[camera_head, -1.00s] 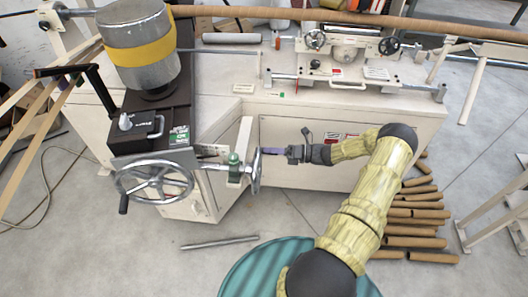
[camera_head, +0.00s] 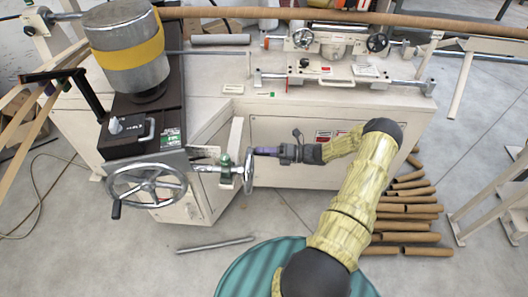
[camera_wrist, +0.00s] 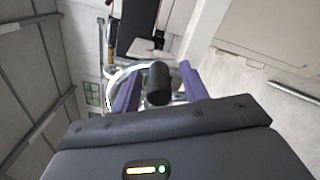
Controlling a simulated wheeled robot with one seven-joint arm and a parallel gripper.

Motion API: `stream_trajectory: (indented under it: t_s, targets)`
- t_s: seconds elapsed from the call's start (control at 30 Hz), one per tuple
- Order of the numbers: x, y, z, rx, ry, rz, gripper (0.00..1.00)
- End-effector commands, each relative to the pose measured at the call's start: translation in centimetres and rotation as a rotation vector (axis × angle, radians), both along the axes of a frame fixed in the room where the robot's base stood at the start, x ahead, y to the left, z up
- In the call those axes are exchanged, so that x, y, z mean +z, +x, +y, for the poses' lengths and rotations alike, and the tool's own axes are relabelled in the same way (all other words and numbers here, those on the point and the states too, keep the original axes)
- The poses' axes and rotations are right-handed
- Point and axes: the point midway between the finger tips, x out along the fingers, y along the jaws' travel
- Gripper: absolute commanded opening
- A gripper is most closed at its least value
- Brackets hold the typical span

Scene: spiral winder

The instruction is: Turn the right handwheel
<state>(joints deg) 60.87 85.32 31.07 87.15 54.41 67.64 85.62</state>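The right handwheel (camera_head: 249,171) stands nearly edge-on in the head view, a thin metal ring on a shaft with a green fitting. In the wrist view its rim (camera_wrist: 118,75) shows behind a black handle knob (camera_wrist: 158,84). My gripper (camera_head: 257,151) points left at the wheel's upper part from its right side. In the wrist view my gripper (camera_wrist: 163,88) has its two purple fingers apart, with the black knob between them. Gaps show on both sides of the knob, so the fingers do not appear to grip it.
A larger spoked handwheel (camera_head: 147,187) with a black handle is to the left. The white machine cabinet (camera_head: 285,178) stands close behind my gripper. Cardboard tubes (camera_head: 408,225) lie on the floor at right, and a metal rod (camera_head: 215,245) lies in front.

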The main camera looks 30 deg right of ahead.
Motion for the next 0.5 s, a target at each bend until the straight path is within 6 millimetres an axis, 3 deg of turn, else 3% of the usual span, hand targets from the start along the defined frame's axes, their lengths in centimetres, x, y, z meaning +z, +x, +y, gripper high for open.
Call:
stream_trajectory:
  t_s: [0.27,0.5]
  targets:
    - [0.0,-0.1,-0.2,0.000,0.000,-0.001,0.44]
    - [-0.1,-1.6,-3.0,-0.002,0.000,-0.001,0.44]
